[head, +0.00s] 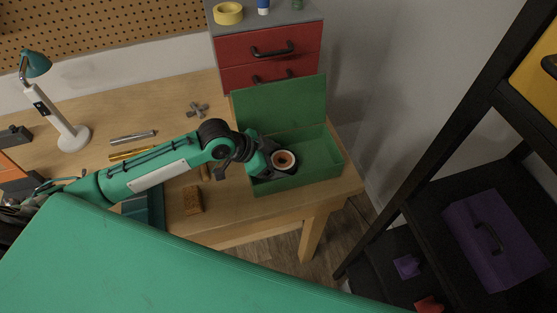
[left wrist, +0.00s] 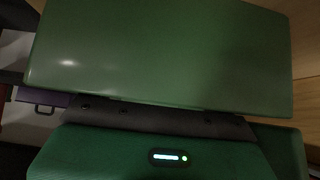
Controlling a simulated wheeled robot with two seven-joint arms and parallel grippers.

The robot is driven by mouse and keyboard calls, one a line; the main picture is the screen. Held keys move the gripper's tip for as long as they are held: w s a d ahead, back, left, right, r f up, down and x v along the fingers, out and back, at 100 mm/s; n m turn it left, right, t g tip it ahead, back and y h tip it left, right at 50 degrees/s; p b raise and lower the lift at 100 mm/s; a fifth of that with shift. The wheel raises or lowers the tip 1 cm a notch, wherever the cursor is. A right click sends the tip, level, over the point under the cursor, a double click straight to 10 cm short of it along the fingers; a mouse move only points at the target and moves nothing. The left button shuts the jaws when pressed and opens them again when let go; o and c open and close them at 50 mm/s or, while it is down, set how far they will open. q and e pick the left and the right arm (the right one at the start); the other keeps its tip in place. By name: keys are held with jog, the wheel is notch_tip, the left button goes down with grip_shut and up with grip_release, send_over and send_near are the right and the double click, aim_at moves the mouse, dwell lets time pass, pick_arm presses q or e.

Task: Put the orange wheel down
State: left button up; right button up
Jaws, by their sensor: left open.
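The wheel (head: 284,160), with a dark tyre, a pale ring and an orange-brown centre, is inside the green box (head: 322,160) at the right end of the workbench. My left gripper (head: 271,161) reaches into the box from the left and is open, right at the wheel. The arm and gripper hide part of the wheel's left side, and I cannot tell whether the fingers touch it. The left wrist view shows my gripper's green body close to a green panel (left wrist: 160,50); the wheel does not show there. My right gripper is not in view.
The box's raised lid (head: 281,105) stands behind it, below the red drawer cabinet (head: 268,48). A brown block (head: 193,200) lies near the bench's front edge. A desk lamp (head: 62,125) and tools are at the left. A black shelf with a purple case (head: 495,240) stands right.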

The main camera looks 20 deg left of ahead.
pick_arm(q)
jog(key=b+v, duration=0.1)
jog(key=v, duration=1)
jog(key=shift+r+b, duration=0.2)
jog(key=shift+b, duration=0.1)
jog(key=shift+s+a, duration=0.1)
jog(key=shift+a, duration=0.05)
